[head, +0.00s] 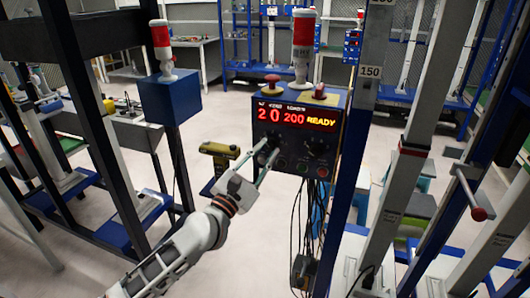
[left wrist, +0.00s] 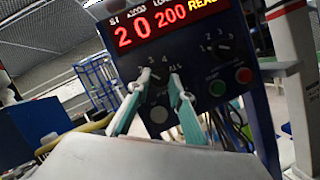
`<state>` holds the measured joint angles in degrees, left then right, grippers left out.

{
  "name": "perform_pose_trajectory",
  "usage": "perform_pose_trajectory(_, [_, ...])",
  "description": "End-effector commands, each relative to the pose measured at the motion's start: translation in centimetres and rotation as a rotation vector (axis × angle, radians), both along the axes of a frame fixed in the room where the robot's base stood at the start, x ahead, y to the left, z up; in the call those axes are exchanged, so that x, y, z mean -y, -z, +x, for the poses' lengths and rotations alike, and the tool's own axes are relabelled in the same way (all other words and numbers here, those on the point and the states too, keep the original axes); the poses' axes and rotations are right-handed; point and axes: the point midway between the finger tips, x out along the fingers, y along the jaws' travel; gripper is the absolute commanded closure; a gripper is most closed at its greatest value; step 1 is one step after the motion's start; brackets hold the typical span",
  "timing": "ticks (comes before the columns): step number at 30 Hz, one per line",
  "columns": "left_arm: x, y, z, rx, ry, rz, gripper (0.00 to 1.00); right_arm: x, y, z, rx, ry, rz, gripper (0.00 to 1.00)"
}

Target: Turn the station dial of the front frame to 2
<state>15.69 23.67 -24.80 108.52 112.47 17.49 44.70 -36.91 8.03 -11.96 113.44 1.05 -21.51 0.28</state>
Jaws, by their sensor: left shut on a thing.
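A dark control box (head: 316,158) carries a red lit display (head: 297,117) reading 2, 0, 200 and READY. The first figure, under ST in the left wrist view (left wrist: 137,34), is 2. Below the display sit a left dial (left wrist: 154,77) and a right dial (head: 316,147). Marks 3, 4 and ALL show around the left dial; its pointer is hard to make out. My left gripper (head: 267,150) reaches the box from the lower left. Its pale green fingers (left wrist: 157,80) are shut on the left dial and partly cover it. My right gripper is not in view.
A red mushroom button (head: 272,80) and a signal lamp (head: 303,45) stand on the box. Small buttons lie below the dials, and cables (head: 300,225) hang underneath. A blue post (head: 345,180) rises close at the right. A yellow-black device (head: 219,152) is at the left.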

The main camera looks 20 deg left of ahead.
Motion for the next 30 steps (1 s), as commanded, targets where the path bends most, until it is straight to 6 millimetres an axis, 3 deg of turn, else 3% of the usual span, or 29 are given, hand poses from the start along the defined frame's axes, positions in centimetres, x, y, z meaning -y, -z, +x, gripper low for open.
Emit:
perform_pose_trajectory(2, [0.0,0.0,0.0,0.000,0.000,0.000,1.00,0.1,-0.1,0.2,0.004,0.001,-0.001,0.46])
perform_pose_trajectory(3, [0.0,0.0,0.0,0.000,0.000,0.000,0.72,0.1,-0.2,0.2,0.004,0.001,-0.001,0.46])
perform_pose_trajectory(4, [0.0,0.0,0.0,0.000,0.000,0.000,0.64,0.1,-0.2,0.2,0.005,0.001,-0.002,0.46])
perform_pose_trajectory(5, [0.0,0.0,0.0,0.000,0.000,0.000,0.62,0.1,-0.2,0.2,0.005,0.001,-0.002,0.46])
perform_pose_trajectory(17, [-0.1,0.1,-0.4,0.000,0.000,-0.001,0.62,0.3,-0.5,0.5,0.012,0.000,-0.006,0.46])
perform_pose_trajectory(30, [-1.8,2.4,-6.6,-0.003,-0.001,-0.002,0.62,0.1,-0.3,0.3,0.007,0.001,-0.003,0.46])
